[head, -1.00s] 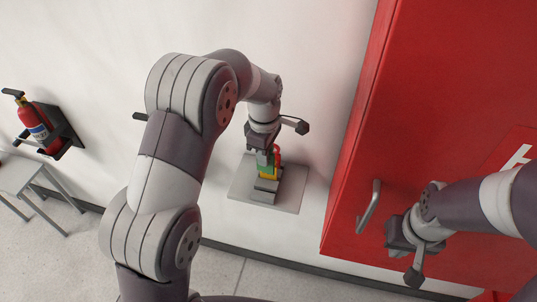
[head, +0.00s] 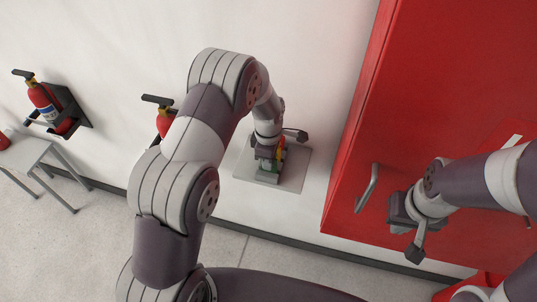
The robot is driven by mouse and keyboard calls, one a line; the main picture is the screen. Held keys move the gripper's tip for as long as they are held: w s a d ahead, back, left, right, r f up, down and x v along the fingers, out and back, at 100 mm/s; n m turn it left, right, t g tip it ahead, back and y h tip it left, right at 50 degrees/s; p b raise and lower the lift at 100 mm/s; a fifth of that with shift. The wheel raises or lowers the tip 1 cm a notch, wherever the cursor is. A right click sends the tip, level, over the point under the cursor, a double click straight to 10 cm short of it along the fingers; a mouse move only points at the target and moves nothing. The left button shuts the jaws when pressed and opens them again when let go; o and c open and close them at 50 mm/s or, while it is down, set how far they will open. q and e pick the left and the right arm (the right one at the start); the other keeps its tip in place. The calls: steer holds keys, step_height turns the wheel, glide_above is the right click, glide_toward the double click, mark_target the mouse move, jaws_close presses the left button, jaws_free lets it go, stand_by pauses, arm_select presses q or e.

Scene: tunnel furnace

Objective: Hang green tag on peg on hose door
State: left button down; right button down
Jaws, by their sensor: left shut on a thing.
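My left gripper (head: 268,158) is over a pale plate (head: 297,168) at the white wall, shut on what looks like the green tag (head: 267,166). The fingers hide most of the tag. Small yellow and red pieces (head: 281,152) show just right of the fingers. The red hose door (head: 430,90) fills the right side, with a metal handle (head: 367,188) at its lower left. No peg can be made out on it. My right gripper (head: 408,218) is in front of the door, right of the handle; its jaws are too unclear to read.
A red fire extinguisher (head: 42,98) hangs in a black wall bracket at far left. A second one (head: 164,122) is partly behind my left arm. A light table or stool (head: 28,155) stands at the left edge. Grey floor (head: 95,235) is clear below the wall.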

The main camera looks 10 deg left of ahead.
arm_select(q)
steer(key=shift+w+f, duration=0.1)
steer(key=shift+w, duration=0.05)
steer(key=shift+f+b, duration=0.25)
steer(key=shift+b, duration=0.15)
steer(key=c, duration=1.2)
jaws_free()
steer(key=shift+o, duration=0.2)
steer(key=shift+r, duration=0.15)
